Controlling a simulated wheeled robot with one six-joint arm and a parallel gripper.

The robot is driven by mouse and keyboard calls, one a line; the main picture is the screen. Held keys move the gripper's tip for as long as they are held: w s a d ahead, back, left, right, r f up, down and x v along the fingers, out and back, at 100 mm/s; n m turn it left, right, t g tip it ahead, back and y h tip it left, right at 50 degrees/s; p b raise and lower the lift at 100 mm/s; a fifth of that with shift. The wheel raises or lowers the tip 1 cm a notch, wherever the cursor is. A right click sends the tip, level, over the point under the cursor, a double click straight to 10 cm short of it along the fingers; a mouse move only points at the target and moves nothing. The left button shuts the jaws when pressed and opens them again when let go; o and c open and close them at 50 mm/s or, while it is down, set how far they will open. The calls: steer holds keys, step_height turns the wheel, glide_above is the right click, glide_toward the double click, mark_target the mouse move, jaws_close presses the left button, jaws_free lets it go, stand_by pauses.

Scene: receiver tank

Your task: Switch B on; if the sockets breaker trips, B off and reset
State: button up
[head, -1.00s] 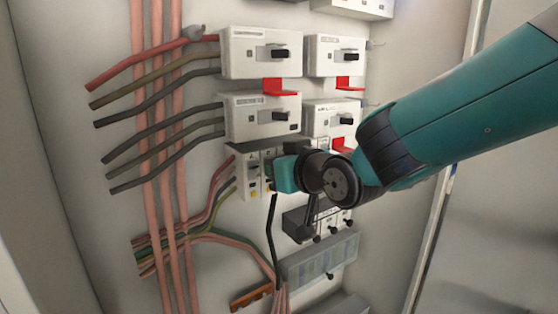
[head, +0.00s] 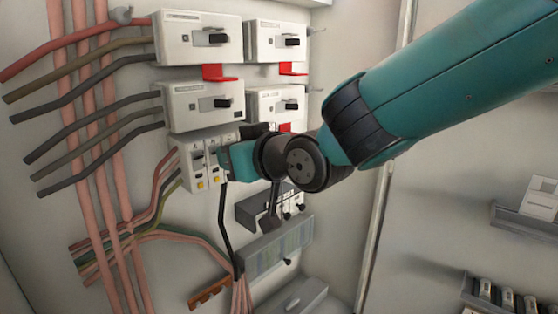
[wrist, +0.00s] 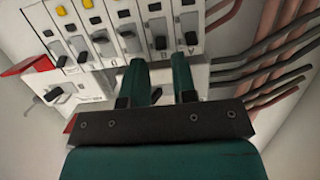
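A row of narrow white breakers with small black levers (head: 197,157) sits below the large boxes in the head view, with yellow buttons under it. In the wrist view the row appears upside down. The lettered switch B (wrist: 160,40) shows there beside switch A (wrist: 191,37). My gripper (wrist: 160,66) is open, its two green fingers apart in front of the row, with B's lever in line with the gap. I cannot tell whether the fingers touch anything. In the head view my gripper (head: 236,161) hides the row's right part. I cannot tell which breaker is the sockets one.
Large white switch boxes (head: 200,104) with red tabs (head: 218,73) stand just above my gripper. Thick cables (head: 90,140) run at the left. A black cable hangs below the row, above a grey terminal block (head: 274,250). Free room lies right of the panel.

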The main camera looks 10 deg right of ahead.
steer(key=v, duration=1.3)
steer(key=shift+s+d, duration=0.25)
steer(key=s+d+f+g+h, duration=0.2)
steer(key=s+f+g, duration=0.4)
steer(key=s, duration=0.1)
steer(key=s+d+f+g+h, duration=0.2)
steer(key=s+d+f+g, duration=0.1)
steer(key=s+f+g, duration=0.3)
steer(key=shift+s+d+g, duration=0.25)
steer(key=shift+s+g, duration=0.05)
steer(key=shift+s, duration=0.15)
steer(key=shift+f, duration=0.1)
stand_by(1.4)
